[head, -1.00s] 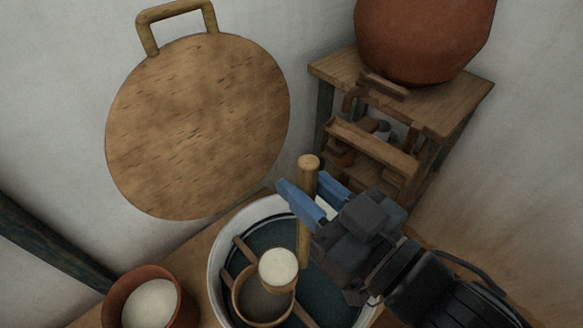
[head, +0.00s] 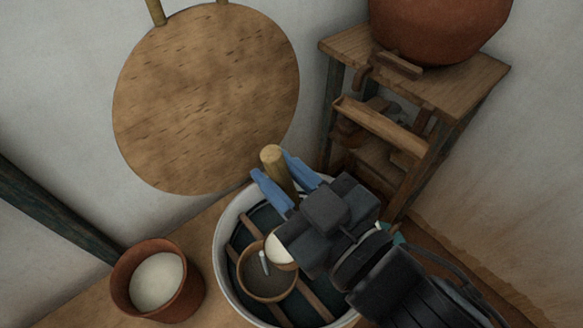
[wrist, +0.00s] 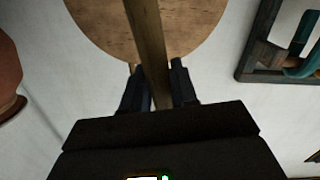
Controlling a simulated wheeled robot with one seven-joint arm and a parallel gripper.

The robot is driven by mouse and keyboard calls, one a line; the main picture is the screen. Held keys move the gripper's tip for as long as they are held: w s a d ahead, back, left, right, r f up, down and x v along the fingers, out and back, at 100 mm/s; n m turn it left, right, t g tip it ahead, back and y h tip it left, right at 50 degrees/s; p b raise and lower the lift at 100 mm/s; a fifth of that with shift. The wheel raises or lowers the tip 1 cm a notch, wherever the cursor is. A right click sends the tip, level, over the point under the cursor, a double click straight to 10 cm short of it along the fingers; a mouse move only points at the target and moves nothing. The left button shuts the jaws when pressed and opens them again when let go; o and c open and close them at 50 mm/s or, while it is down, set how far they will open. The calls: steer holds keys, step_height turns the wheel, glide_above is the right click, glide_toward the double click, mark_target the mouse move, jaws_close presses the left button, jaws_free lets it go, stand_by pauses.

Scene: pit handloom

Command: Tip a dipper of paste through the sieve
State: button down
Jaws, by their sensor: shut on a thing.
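My gripper (head: 285,184) is shut on the wooden handle (head: 273,160) of the dipper, which also runs between the fingers in the wrist view (wrist: 149,45). The handle leans, its top to the left. The dipper's cup of white paste (head: 280,251) is over the sieve's right side, partly hidden by my gripper. The round sieve (head: 262,287), brown-rimmed with a grey mesh, rests on wooden bars across a white-rimmed basin (head: 221,252). A short pale streak (head: 264,262) shows over the mesh beside the cup; it looks like paste leaving the dipper.
A terracotta pot (head: 195,290) of white paste stands left of the basin on the wooden surface (head: 210,218). A round wooden board (head: 205,100) is against the wall behind. A wooden stand (head: 440,85) with a large clay vessel (head: 440,25) is at the back right.

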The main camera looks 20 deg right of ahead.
steer(key=a+f+n+g+h+b, duration=0.1)
steer(key=a+f+n+h, duration=0.1)
steer(key=a+f+n, duration=0.4)
steer(key=w+a+f+n+g+h+b, duration=0.1)
steer(key=a+f+n+h, duration=0.2)
steer(key=a, duration=1.4)
steer(key=shift+w+a+f+n+b, duration=0.3)
steer(key=shift+f+n, duration=1.2)
steer(key=shift+f, duration=1.7)
stand_by(1.2)
stand_by(1.3)
